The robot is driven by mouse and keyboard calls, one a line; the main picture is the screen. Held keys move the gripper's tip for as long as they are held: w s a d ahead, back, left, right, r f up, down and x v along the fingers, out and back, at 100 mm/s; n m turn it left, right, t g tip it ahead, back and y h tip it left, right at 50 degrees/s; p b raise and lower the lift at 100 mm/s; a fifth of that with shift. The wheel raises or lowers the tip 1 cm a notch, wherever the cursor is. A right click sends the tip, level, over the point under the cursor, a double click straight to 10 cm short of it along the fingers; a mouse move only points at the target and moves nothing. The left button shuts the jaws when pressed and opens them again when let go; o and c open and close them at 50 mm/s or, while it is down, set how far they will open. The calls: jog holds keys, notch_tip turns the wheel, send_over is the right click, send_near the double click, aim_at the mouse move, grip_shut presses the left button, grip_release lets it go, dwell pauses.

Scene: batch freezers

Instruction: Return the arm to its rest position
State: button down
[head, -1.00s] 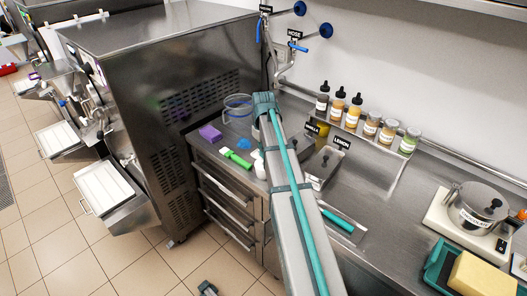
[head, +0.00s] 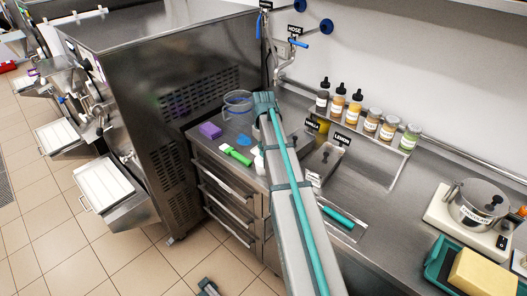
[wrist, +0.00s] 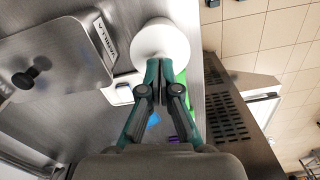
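My arm reaches from the bottom of the head view up over the counter, with its upper joint beside a clear jug. My gripper is hidden behind the arm there. In the wrist view my gripper (wrist: 160,68) has its two fingers together, with nothing visible between them. A white round thing (wrist: 153,37) lies just beyond the fingertips; I cannot tell whether they touch it. The vanilla lid (wrist: 60,50) with its black knob is to the left of the fingers.
A purple sponge (head: 210,131), green brush (head: 236,155) and clear jug (head: 238,103) stand left of my arm. The lemon container (head: 325,162), several bottles and jars, and a pot (head: 474,207) are to its right. A large steel machine (head: 150,80) stands left; the tiled floor is mostly clear.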

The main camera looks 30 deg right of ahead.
jog(key=shift+r+p, duration=1.75)
jog(key=shift+r, duration=1.75)
jog(key=s+a+f+m, duration=0.1)
jog(key=s+a+f, duration=0.9)
jog(key=f, duration=0.2)
jog(key=s+a+f+m, duration=0.1)
jog(key=s+a+f, duration=0.85)
jog(key=f, duration=0.25)
jog(key=s+f+g+b, duration=0.6)
jog(key=s+f+b, duration=0.4)
jog(key=s+f, duration=1.9)
jog(key=shift+s+a+f+g+b, duration=0.25)
jog(key=shift+s+a+g+b, duration=0.05)
jog(key=shift+a+g, duration=0.1)
